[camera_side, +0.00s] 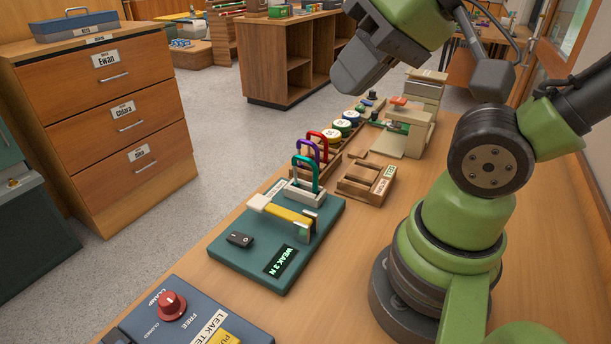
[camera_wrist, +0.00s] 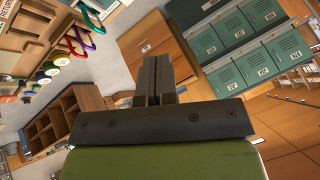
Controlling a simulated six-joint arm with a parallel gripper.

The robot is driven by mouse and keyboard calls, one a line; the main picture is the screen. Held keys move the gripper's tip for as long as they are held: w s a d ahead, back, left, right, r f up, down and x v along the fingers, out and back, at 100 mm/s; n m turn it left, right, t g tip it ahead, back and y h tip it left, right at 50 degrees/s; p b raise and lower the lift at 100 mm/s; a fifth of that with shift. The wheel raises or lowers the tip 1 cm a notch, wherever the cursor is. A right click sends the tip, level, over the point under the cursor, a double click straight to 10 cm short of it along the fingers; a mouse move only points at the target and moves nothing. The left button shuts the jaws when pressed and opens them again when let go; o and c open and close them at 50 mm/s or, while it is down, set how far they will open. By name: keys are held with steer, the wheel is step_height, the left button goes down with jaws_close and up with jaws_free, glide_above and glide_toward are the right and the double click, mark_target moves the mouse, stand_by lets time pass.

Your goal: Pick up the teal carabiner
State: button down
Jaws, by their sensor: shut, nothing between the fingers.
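The teal carabiner (camera_side: 316,176) stands upright, nearest in a row with a purple carabiner (camera_side: 301,143) and a red carabiner (camera_side: 318,134). Its lower end meets a pale block at the back of the teal tester (camera_side: 225,250); I cannot tell which holder it sits in. The teal carabiner also shows at the top left of the wrist view (camera_wrist: 93,14). My gripper (camera_side: 346,84) is raised above and to the right of the row, apart from it. In the wrist view its two fingers (camera_wrist: 154,68) are together and empty.
The tester's display (camera_side: 280,262) reads "WEAK 2 N". A leak tester (camera_side: 190,320) lies at the front. A drawer cabinet (camera_side: 110,110) stands left across the floor.

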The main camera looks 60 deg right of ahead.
steer(key=c, duration=1.8)
jaws_free()
steer(key=o, duration=0.7)
steer(key=n+g+h, duration=0.2)
steer(key=n+g, duration=0.2)
steer(key=g, duration=0.3)
glide_toward(303, 156)
steer(key=shift+s+a, duration=0.1)
steer(key=shift+s, duration=0.2)
step_height(303, 156, down, 5)
steer(key=shift+r, duration=0.2)
steer(key=shift+w+f, duration=0.15)
steer(key=shift+f, duration=1.3)
steer(key=shift+w+f, duration=0.15)
steer(key=shift+f, duration=1.35)
